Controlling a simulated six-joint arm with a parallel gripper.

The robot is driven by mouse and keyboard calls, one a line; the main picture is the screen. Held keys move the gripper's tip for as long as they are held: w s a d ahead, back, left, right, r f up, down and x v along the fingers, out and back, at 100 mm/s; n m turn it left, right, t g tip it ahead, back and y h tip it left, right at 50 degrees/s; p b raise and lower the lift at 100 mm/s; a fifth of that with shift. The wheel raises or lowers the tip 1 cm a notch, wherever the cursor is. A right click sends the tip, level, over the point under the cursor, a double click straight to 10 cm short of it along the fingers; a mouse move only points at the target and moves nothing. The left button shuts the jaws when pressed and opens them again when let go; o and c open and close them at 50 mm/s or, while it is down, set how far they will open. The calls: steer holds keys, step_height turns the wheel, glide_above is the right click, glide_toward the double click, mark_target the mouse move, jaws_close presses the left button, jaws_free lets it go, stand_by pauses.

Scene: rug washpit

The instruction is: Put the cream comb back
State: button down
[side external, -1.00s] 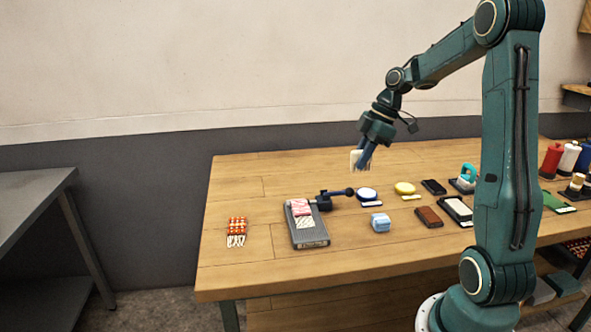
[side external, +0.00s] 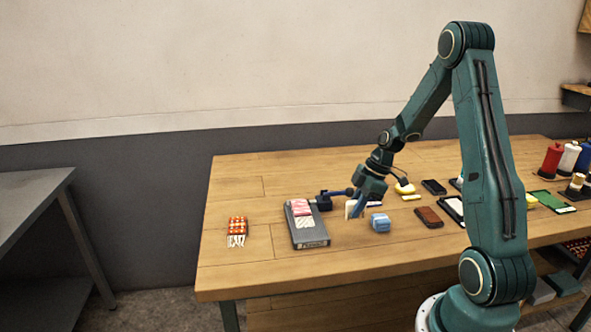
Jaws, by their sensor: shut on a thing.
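My gripper (side external: 357,208) is low over the wooden table, with its blue fingers pointing down. It is shut on the cream comb (side external: 349,208), which shows as a pale piece at the left side of the fingers. I cannot tell whether the comb touches the table. The blue round item and its label behind the gripper are hidden by it now.
A light blue block (side external: 380,223) is close to the right of my gripper. A grey tray (side external: 312,238) with pink and white pieces and a dark blue tool (side external: 335,196) are to the left.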

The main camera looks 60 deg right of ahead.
steer(key=shift+f, duration=2.15)
steer(key=shift+f, duration=0.15)
steer(key=c, duration=1.4)
jaws_free()
steer(key=shift+o, duration=0.2)
steer(key=v, duration=1.2)
steer(key=shift+r, duration=0.2)
steer(key=shift+a, duration=0.1)
